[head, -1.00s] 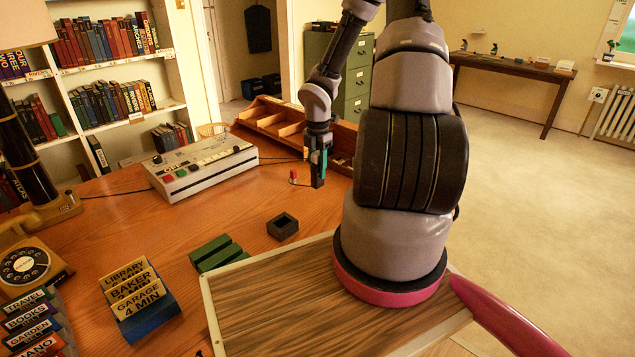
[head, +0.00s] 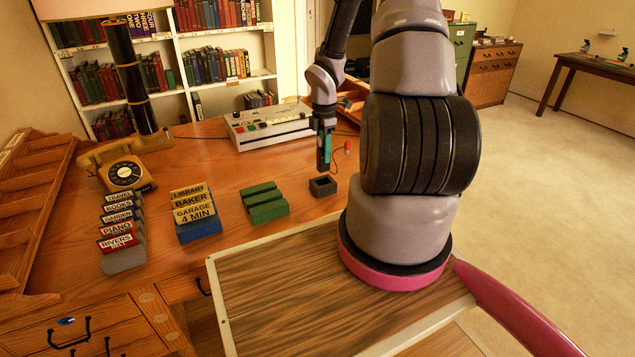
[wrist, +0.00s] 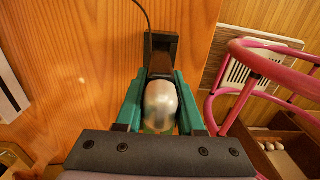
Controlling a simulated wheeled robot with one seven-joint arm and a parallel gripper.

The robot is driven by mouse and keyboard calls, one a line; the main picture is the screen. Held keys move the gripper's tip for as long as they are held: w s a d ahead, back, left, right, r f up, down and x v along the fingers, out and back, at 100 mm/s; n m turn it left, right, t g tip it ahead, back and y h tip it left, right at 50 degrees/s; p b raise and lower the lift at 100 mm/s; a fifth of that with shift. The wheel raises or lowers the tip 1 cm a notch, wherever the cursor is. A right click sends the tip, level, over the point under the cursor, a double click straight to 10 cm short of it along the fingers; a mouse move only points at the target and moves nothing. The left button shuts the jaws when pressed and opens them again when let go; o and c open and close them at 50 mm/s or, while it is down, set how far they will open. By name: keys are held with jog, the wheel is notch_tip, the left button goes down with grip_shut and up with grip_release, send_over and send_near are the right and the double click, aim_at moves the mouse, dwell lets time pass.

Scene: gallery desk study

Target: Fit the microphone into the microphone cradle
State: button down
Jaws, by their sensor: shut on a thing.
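The microphone shows in the wrist view as a rounded silver head (wrist: 161,104) between the two green fingers of my gripper (wrist: 160,108). My gripper is shut on it. In the head view my gripper (head: 325,155) points down above the desk, just over the microphone cradle (head: 322,188), a small dark open-topped box. In the wrist view a dark squared shape, apparently the cradle (wrist: 161,44), lies just beyond the microphone head. The microphone's lower part is hidden, so I cannot tell whether it touches the cradle.
Green blocks (head: 265,203) and a blue card holder (head: 198,228) stand left of the cradle. A grey button console (head: 268,127) is behind. A small red-topped item (head: 347,147) and a thin cable lie to the right. Bare desk lies between.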

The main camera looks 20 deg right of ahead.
aim_at(323, 171)
jog(key=shift+f, duration=3.55)
jog(key=shift+f, duration=0.15)
jog(key=c, duration=0.5)
grip_release()
